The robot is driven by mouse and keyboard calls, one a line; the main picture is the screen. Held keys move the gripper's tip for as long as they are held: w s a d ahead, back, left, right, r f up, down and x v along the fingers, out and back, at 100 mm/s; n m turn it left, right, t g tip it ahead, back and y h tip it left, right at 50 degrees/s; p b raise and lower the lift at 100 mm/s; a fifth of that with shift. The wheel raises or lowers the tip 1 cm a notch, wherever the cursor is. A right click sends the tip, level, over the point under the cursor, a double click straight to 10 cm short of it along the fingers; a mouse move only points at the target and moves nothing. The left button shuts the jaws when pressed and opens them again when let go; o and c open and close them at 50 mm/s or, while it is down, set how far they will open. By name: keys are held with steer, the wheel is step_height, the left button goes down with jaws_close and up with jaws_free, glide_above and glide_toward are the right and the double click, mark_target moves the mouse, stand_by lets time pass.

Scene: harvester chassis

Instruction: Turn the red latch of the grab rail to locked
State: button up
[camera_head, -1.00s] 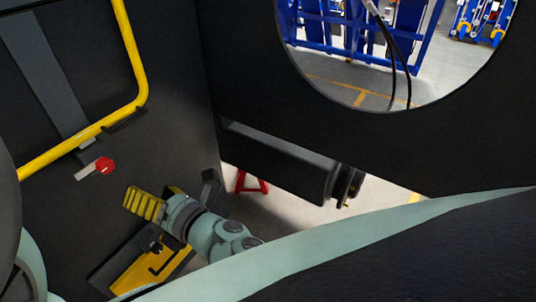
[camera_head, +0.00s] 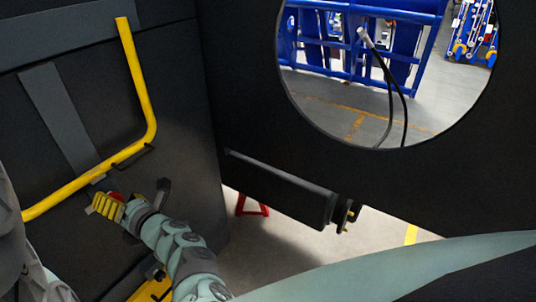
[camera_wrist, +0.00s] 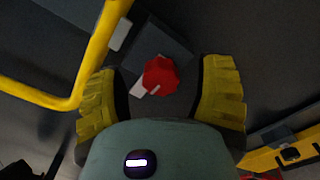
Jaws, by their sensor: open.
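The red latch (camera_wrist: 160,75) is a red knob on a dark panel, with a pale plate (camera_wrist: 143,88) showing at its lower left in the wrist view. In the head view the latch (camera_head: 115,196) is mostly hidden behind my gripper (camera_head: 106,206). The yellow grab rail (camera_wrist: 92,58) bends beside it; in the head view the rail (camera_head: 140,80) runs down and then to the left. My gripper (camera_wrist: 162,95) is open, its yellow fingers apart on both sides of the latch in the picture. I cannot tell whether either finger touches it.
A grey strip (camera_head: 60,120) runs down the panel to the rail. A dark handle-like part (camera_head: 162,190) stands right of my gripper. A black box-shaped beam (camera_head: 275,185) lies to the right, below a round opening onto blue racks (camera_head: 360,40). A yellow part (camera_wrist: 285,155) shows at lower right.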

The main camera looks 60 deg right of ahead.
steer(key=shift+w+a, duration=0.1)
steer(key=shift+w, duration=0.65)
steer(key=shift+o, duration=0.2)
steer(key=shift+f, duration=0.1)
jaws_close()
